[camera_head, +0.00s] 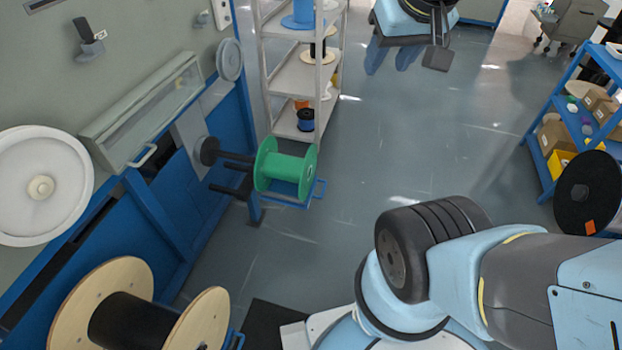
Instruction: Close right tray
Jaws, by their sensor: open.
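A long grey tray-like housing with a clear panel (145,108) is fixed to the machine front at the left. A light handle (143,155) sticks out at its lower edge. It is the only such tray I can make out; I cannot tell from this angle whether it stands open or closed. My gripper (410,58) shows at the top edge, right of centre, with its fingers pointing down. It is open, with nothing seen between the fingers. It is well to the right of the tray and apart from it. The upper part of my gripper is cut off by the frame.
A green spool (285,168) sits on a dark shaft below the housing. A wooden reel (155,310) stands at the lower left and a white wheel (40,187) on the machine. Shelves (298,75) stand behind; a blue rack (545,140) is at the right. The middle floor is clear.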

